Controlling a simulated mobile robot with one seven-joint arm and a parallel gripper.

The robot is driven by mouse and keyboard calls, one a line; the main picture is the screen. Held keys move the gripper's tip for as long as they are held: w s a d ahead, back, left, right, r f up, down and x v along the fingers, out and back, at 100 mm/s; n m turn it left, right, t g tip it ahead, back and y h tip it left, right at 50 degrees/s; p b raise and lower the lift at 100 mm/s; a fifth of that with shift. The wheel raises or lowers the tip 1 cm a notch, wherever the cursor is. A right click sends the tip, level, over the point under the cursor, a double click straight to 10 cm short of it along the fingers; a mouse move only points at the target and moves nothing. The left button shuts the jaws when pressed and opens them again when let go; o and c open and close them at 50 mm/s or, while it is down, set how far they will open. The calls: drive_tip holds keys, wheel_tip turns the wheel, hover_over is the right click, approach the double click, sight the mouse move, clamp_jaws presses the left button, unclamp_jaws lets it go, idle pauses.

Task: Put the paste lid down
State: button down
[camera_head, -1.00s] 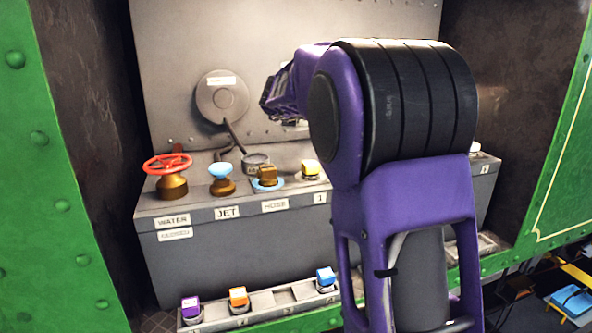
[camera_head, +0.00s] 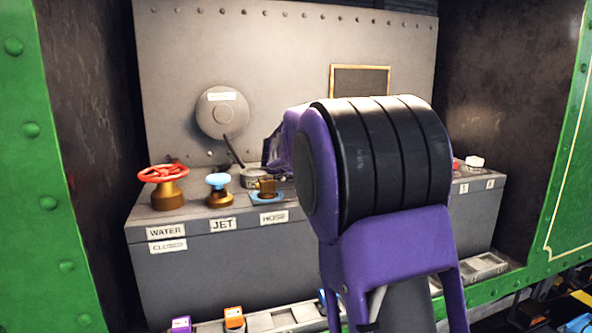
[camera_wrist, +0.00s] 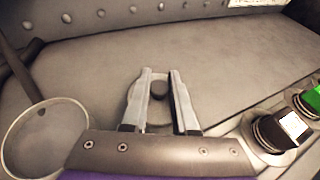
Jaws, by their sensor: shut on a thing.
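In the wrist view my gripper (camera_wrist: 159,76) points down over the flat grey bench top. Its two fingers are shut on the dark knob of the paste lid (camera_wrist: 158,90). Most of the lid is hidden by the fingers and the wrist. I cannot tell whether it touches the bench top. The open paste pot (camera_wrist: 45,140) stands to the left with a long handle leaning out of it. The pot (camera_head: 256,177) also shows in the head view, beside my arm. In that view my purple arm hides the fingers and the lid.
The bench top (camera_wrist: 220,60) beyond the fingers is clear, up to a riveted back wall. A white-topped black holder (camera_wrist: 278,131) and a green-topped one stand at right.

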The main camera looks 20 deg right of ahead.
drive_tip(key=shift+f, duration=0.3)
drive_tip(key=c, duration=0.7)
unclamp_jaws()
drive_tip(key=shift+r, duration=0.1)
drive_tip(key=shift+r, duration=0.15)
drive_tip(key=shift+s+r, duration=0.15)
drive_tip(key=v, duration=1.1)
drive_tip(key=shift+s+a, duration=0.2)
drive_tip(key=shift+s, duration=0.1)
